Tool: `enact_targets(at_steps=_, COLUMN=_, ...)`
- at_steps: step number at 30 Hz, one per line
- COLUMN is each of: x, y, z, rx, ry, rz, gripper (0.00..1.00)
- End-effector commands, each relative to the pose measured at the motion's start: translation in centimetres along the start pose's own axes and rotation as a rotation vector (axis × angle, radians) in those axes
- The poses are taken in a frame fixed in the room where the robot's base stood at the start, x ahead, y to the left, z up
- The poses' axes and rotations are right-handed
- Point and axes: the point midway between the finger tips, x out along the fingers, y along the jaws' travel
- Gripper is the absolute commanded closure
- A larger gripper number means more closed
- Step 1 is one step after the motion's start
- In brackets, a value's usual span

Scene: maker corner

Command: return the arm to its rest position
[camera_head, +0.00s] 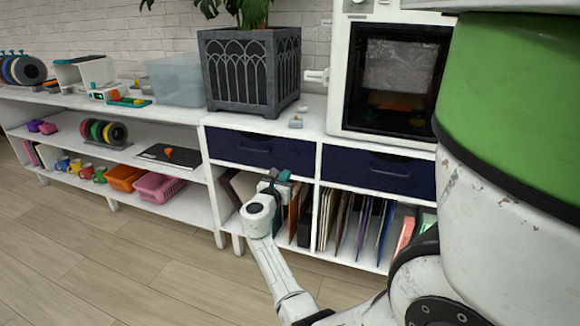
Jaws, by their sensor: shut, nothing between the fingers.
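My arm reaches from the lower right of the head view, up and left toward the shelving unit. My gripper (276,178) is at the arm's far end, small in the picture, just in front of the cabinet below the left navy drawer (262,149). It is shut and holds nothing. I cannot tell whether it touches the cabinet. The wrist link hides part of the folders behind it.
A white cabinet (311,147) holds navy drawers and upright folders (345,220). On top stand a grey planter (250,72), a clear bin (176,80) and a white machine (395,75). Low shelves at left hold an orange basket (124,177) and a pink basket (158,187). Wooden floor (110,260) is clear in front.

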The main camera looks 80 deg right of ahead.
Motion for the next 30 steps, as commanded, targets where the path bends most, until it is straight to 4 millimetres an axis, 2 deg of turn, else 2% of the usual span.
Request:
enact_targets(at_steps=3, x=-2.1, y=0.0, z=0.2, rx=-0.001, ry=0.0, rz=0.002, gripper=1.0)
enact_targets(at_steps=7, x=-3.4, y=0.0, z=0.1, rx=-0.001, ry=0.0, rz=0.0, gripper=1.0)
enact_targets(at_steps=20, x=-4.5, y=-0.1, z=-0.3, rx=0.027, ry=0.01, rz=0.0, gripper=1.0)
enact_targets(at_steps=23, x=-6.5, y=-0.3, z=-1.2, rx=0.161, ry=0.057, rz=-0.001, gripper=1.0)
enact_targets(at_steps=25, x=-8.9, y=-0.7, z=-2.5, rx=0.321, ry=0.125, rz=-0.008, gripper=1.0)
enact_targets(at_steps=29, x=-15.0, y=-1.7, z=-6.0, rx=0.685, ry=0.329, rz=-0.055, gripper=1.0)
enact_targets(at_steps=30, x=-17.1, y=-2.0, z=-7.2, rx=0.786, ry=0.403, rz=-0.083, gripper=1.0)
